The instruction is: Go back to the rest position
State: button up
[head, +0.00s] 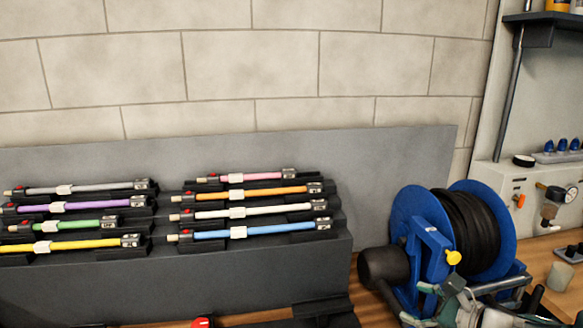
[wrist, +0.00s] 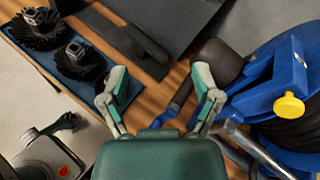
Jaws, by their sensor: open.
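My gripper (wrist: 160,82) shows in the wrist view with its two grey and teal fingers spread apart. Nothing is between them. Wooden bench top and part of the blue hose reel lie beyond the fingers. In the head view my gripper (head: 442,290) is at the lower right, in front of the blue hose reel (head: 408,215), and is partly cut off by the bottom edge. Whether it touches the reel I cannot tell.
Several coloured rods lie on a grey stepped rack (head: 250,262) at the left. The reel's yellow knob (head: 453,257) is close to my gripper. Two dark round brushes (wrist: 78,62) sit on a blue tray in the wrist view. A gauge (head: 556,195) stands far right.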

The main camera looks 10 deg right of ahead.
jog(key=s+a+n+g, duration=0.3)
jog(key=a+n+g, duration=0.1)
jog(key=a+n, duration=0.4)
jog(key=s+a+n+g+h, duration=0.2)
jog(key=s+a+n+h, duration=0.2)
jog(key=s+n+h, duration=0.3)
jog(key=s+n, duration=0.4)
jog(key=n, duration=0.6)
jog(key=shift+a+g+h, duration=0.3)
jog(key=shift+a, duration=0.05)
dwell(1.1)
